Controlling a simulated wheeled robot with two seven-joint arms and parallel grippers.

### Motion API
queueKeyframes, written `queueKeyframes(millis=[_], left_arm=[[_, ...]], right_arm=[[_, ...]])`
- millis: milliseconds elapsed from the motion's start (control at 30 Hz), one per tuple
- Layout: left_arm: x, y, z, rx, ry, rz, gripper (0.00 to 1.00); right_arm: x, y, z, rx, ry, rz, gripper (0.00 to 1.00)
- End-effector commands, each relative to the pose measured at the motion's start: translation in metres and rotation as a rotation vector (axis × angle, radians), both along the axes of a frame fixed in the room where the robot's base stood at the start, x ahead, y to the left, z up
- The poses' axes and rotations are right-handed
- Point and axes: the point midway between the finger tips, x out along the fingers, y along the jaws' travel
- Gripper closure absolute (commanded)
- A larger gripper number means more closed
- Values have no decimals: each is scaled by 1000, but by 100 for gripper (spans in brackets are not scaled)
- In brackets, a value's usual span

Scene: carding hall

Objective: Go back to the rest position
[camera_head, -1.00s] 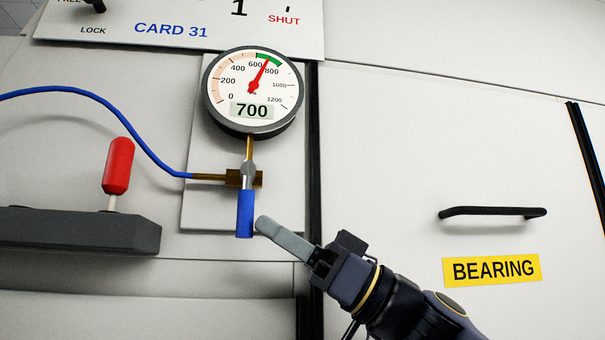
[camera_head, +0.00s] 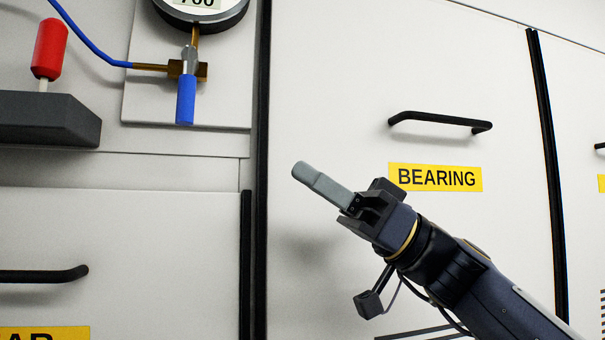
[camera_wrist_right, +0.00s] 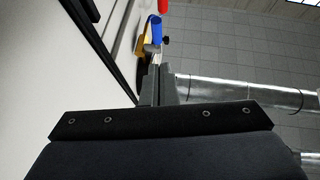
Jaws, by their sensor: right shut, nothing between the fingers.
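My right gripper (camera_head: 300,172) is shut and empty in the head view, in front of the panel with the BEARING label. Its fingers point up and left, apart from the blue valve handle (camera_head: 186,100), which hangs straight down under the gauge (camera_head: 205,12). In the right wrist view my shut fingers (camera_wrist_right: 160,72) point toward the blue handle (camera_wrist_right: 155,28). My left gripper is in neither view.
A black door handle (camera_head: 440,120) sits above the yellow BEARING label (camera_head: 435,177). At the left are a grey box (camera_head: 45,119) with a red-knobbed lever (camera_head: 49,48), a blue hose (camera_head: 90,45) and another black handle (camera_head: 40,275). A silver pipe (camera_wrist_right: 240,95) shows in the wrist view.

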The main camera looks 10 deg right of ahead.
Motion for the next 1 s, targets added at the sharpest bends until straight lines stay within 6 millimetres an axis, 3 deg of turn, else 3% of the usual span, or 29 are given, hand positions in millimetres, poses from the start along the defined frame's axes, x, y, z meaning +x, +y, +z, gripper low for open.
queueKeyframes(millis=[433,567,667,767,867,1000], left_arm=[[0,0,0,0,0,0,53],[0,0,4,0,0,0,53],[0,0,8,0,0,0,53],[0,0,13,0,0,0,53],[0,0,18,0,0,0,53],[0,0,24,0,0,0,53]], right_arm=[[0,1,-1,-6,6,-2,100],[2,12,-27,-95,100,-26,100],[5,23,-80,-242,279,-78,100],[2,21,-153,-399,510,-167,100],[-7,8,-229,-522,736,-268,100],[-34,-21,-328,-646,1020,-419,100]])
